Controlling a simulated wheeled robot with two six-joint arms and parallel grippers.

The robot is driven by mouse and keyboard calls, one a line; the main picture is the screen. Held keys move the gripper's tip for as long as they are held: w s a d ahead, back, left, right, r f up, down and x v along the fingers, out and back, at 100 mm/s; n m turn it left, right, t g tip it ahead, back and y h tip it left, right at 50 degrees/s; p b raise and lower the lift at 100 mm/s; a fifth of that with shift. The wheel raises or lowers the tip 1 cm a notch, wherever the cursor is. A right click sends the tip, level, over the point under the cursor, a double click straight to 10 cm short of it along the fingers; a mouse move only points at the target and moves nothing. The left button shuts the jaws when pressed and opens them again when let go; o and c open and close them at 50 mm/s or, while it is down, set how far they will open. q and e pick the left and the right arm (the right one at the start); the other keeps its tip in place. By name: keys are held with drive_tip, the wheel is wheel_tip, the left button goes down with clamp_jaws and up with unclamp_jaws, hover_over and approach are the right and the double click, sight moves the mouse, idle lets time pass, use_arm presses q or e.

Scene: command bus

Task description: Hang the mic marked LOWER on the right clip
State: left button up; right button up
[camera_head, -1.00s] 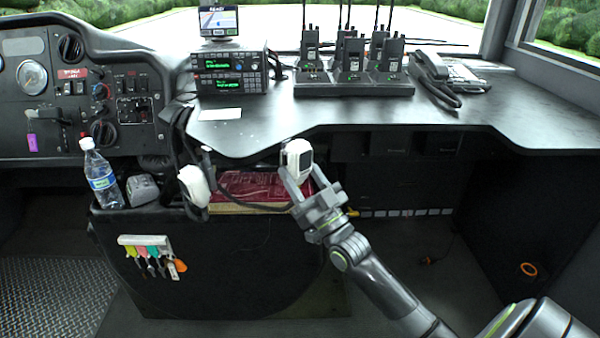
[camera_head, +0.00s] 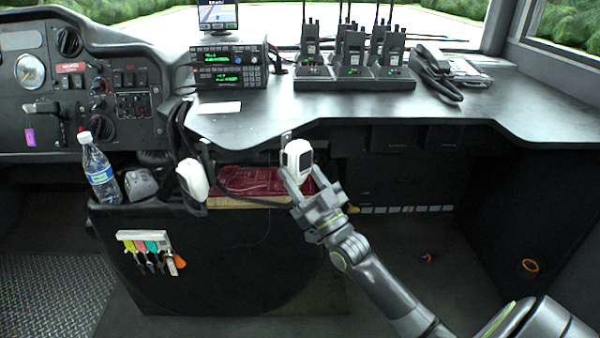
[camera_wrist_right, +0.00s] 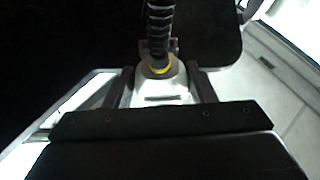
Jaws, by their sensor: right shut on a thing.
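A white mic (camera_head: 298,156) is held upright between the fingers of my right gripper (camera_head: 296,180), just in front of the desk's front edge. In the right wrist view the white mic body (camera_wrist_right: 160,85) sits between the two fingers, with a yellow ring and a dark coiled cord (camera_wrist_right: 158,30) leading away. A small metal piece, perhaps the right clip (camera_head: 286,137), shows at the desk edge just behind the mic's upper left. A second white mic (camera_head: 193,179) hangs at the left by dark cords. I cannot read LOWER on either mic. My left gripper is out of view.
The black desk (camera_head: 400,110) carries a radio unit (camera_head: 230,68), several handheld radios in a charger (camera_head: 355,80) and a phone handset (camera_head: 435,70). Below are a water bottle (camera_head: 99,172), a red packet (camera_head: 250,182) and a key rack (camera_head: 145,240). The floor at right is mostly clear.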

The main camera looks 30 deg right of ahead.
drive_tip(key=shift+f, duration=0.3)
drive_tip(key=shift+f+b, duration=0.3)
drive_tip(key=shift+b, duration=0.1)
drive_tip(key=shift+f, duration=0.3)
idle(0.5)
idle(0.3)
drive_tip(key=o, duration=1)
